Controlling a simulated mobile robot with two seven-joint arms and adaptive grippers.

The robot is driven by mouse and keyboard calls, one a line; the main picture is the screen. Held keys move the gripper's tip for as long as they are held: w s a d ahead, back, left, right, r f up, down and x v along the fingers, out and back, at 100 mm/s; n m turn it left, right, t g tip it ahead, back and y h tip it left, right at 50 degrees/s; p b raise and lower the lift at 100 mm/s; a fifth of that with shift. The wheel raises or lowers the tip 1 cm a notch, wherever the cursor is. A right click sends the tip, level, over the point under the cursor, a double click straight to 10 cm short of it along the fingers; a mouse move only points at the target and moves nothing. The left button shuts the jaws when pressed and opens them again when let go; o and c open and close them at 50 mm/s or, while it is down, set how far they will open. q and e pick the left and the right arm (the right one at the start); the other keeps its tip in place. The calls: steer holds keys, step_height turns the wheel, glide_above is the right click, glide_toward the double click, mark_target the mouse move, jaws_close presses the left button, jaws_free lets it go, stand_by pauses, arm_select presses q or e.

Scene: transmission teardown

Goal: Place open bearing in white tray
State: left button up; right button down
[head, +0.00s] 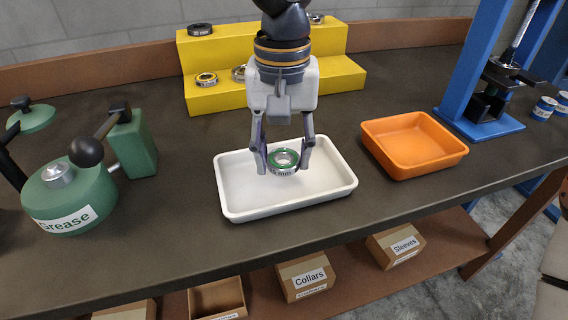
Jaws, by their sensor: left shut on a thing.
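The white tray (240,205) stands on the dark bench top in the middle of the head view. My left gripper (284,163) points down over the tray and is shut on a ring-shaped bearing with a green face (284,158). The bearing is between the two fingers, over the tray's inside; I cannot tell whether it touches the tray floor. The rest of the tray is empty. My right gripper is not in view.
A yellow stepped stand (210,99) behind the tray holds several bearings. An orange tray (413,146) is to the right, near a blue press (468,75). A green grease device (70,196) is to the left. Labelled boxes (306,276) sit on a lower shelf.

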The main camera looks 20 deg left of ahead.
mark_target(283, 182)
arm_select(q)
steer(key=shift+f, duration=1.55)
steer(key=shift+f, duration=0.15)
steer(key=o, duration=1.3)
steer(key=shift+o, duration=0.2)
step_height(283, 182, up, 12)
steer(key=shift+a, duration=0.1)
